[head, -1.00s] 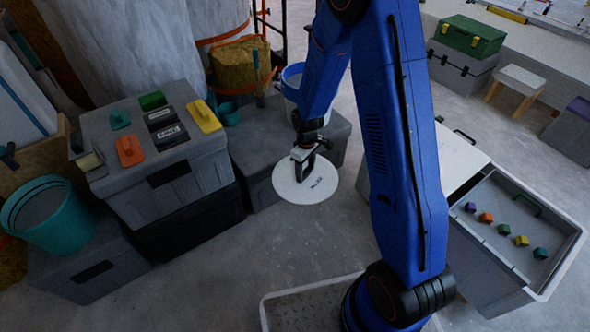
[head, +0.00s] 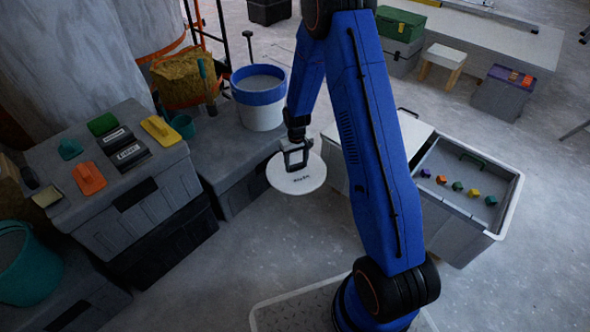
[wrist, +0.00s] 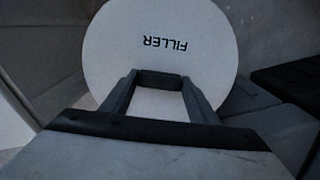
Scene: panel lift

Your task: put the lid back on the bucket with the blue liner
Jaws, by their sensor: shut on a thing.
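A round white lid (head: 309,180) is held level above the floor in the head view. In the wrist view the lid (wrist: 160,45) shows the word FILLER, upside down. My gripper (head: 297,163) is shut on the lid's handle; the fingers also show in the wrist view (wrist: 160,82). The white bucket with the blue liner (head: 259,97) stands open on a dark grey box, up and left of the lid. The lid is apart from the bucket. The bucket does not show clearly in the wrist view.
A teal bucket (head: 30,268) stands at the lower left. A grey bin (head: 455,195) with several coloured pieces is at the right. Open floor lies at the lower right.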

